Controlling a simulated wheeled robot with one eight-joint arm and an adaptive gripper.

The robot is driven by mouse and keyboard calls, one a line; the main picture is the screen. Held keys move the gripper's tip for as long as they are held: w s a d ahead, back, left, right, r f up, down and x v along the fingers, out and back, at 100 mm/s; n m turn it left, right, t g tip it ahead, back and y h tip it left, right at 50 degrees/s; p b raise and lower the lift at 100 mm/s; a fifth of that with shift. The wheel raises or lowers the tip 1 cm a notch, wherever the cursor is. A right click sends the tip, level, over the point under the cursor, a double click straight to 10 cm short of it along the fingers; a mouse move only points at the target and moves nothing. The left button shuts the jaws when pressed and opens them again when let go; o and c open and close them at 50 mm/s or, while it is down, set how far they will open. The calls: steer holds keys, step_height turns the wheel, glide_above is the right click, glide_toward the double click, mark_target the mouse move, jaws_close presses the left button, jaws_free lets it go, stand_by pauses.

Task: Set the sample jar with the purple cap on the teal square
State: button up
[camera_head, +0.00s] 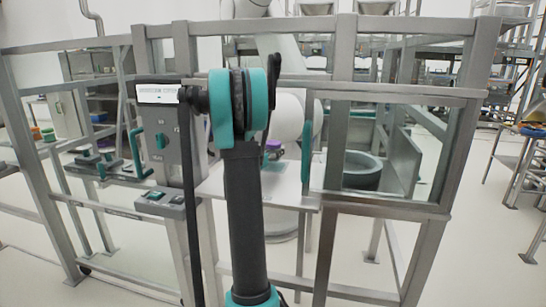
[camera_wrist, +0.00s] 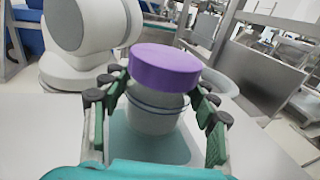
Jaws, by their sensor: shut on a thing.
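The sample jar is a pale, rounded jar (camera_wrist: 152,117) with a wide purple cap (camera_wrist: 165,68). In the wrist view it stands upright between the green pads of my gripper (camera_wrist: 155,95), which is shut on it. The teal square (camera_wrist: 178,151) lies on the white tabletop under and in front of the jar. The jar's base appears over the square; I cannot tell whether it touches it. In the head view the purple cap (camera_head: 273,145) shows small behind my arm, which hides most of the jar and gripper.
A white robot arm (camera_wrist: 85,35) stands close behind the jar at left. A round grey bin (camera_head: 361,171) is right of the table (camera_head: 290,190). A metal frame (camera_head: 335,190) with posts and rails surrounds the table. A switch panel (camera_head: 160,140) stands at left.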

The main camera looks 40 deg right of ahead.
steer(key=shift+f, duration=1.2)
steer(key=shift+f, duration=0.15)
steer(key=o, duration=1.6)
steer(key=shift+a, duration=0.1)
steer(key=v, duration=1.2)
